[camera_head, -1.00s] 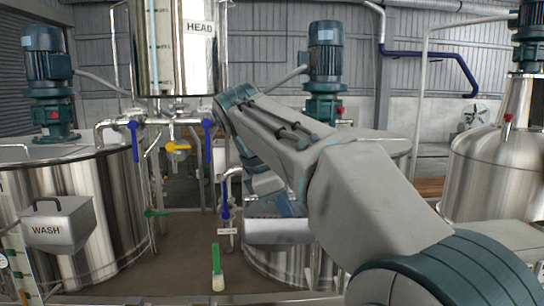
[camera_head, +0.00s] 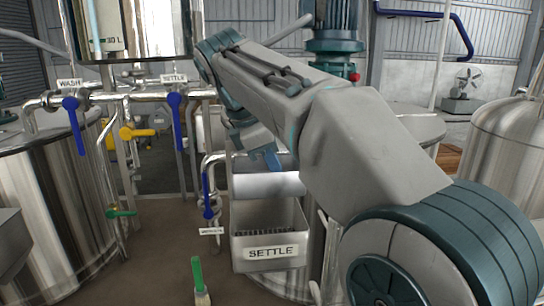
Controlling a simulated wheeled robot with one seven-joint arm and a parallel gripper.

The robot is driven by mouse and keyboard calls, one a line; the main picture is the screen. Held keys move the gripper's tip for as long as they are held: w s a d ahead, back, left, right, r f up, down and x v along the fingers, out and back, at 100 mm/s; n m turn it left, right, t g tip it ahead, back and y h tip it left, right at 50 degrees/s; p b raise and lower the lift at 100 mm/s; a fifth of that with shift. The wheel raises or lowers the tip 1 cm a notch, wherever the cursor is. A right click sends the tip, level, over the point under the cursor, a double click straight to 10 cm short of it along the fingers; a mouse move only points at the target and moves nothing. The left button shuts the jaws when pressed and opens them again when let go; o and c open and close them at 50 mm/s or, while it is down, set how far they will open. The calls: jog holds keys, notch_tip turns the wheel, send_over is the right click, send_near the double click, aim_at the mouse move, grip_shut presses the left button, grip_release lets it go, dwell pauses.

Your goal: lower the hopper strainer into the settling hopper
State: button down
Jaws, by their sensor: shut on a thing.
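The settling hopper (camera_head: 240,250) is a grey metal box labelled SETTLE, fixed to the front of a steel tank. Its top is open, and a dark row of slots shows inside. My gripper (camera_head: 268,160) is above and behind the hopper opening, largely hidden by my own forearm; a blue part of it shows. It is shut on the hopper strainer, which I cannot clearly make out. A pale smooth panel (camera_head: 268,186) lies below my gripper, above the hopper's back edge; I cannot tell whether it is the strainer or the raised lid.
Pipes with blue-handled valves (camera_head: 175,110) and a yellow-handled valve (camera_head: 138,133) run at the left. A blue-handled valve (camera_head: 208,196) stands just left of the hopper. A green-handled brush (camera_head: 198,280) is in front. A steel tank (camera_head: 45,210) is left, another vessel (camera_head: 505,140) right.

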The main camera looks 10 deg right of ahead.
aim_at(245, 181)
jog(key=shift+s+f, duration=0.25)
jog(key=shift+f, duration=0.9)
jog(key=shift+f+b, duration=3.75)
jog(key=shift+f, duration=0.15)
jog(key=shift+f+b, duration=1.1)
jog(key=shift+f, duration=0.85)
jog(key=shift+w+f, duration=0.1)
jog(key=c, duration=1.5)
grip_release()
jog(key=shift+a, duration=0.1)
jog(key=p+v, duration=0.2)
jog(key=v, duration=1.1)
jog(key=shift+a+r, duration=0.1)
jog(key=shift+r, duration=0.3)
